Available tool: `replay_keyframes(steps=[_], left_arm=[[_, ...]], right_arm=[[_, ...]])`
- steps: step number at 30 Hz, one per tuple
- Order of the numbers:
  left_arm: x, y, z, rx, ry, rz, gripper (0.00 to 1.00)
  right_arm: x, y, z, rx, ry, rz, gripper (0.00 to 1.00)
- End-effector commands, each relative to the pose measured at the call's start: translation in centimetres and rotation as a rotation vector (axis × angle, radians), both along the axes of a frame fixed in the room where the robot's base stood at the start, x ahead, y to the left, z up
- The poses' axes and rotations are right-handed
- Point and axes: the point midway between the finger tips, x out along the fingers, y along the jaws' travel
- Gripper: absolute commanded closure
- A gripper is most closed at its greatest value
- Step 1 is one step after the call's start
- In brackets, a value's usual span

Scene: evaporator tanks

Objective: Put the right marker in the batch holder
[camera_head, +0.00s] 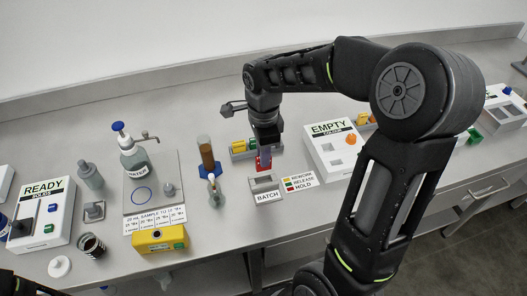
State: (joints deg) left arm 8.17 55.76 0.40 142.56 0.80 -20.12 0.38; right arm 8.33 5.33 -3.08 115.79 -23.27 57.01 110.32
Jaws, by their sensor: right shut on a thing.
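My right gripper (265,147) points down over the middle of the counter, shut on a red marker (263,164). The marker's lower part shows below the fingers; its upper part is hidden. The batch holder (266,185) is a small grey block with a "BATCH" label on its front, just in front of and below the marker in the picture. I cannot tell whether marker and holder touch. A marker rack (233,153) with yellow and green markers stands behind, partly hidden by the gripper. My left gripper is not in view.
A colour key card (301,182) lies right of the holder: yellow rework, green release, red hold. A brown column on a blue base (206,155) stands close on the left.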

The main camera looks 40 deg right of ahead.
Motion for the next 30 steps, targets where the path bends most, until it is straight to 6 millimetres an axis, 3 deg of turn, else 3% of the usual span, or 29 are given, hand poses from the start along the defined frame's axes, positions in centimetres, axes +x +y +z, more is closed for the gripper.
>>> replay_keyframes(steps=[11,30], left_arm=[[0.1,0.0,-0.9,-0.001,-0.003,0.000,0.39],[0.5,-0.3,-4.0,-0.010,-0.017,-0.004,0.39]], right_arm=[[0.0,0.0,-0.8,0.000,0.000,0.000,1.00],[0.0,0.0,-5.0,0.000,0.001,0.000,1.00]])
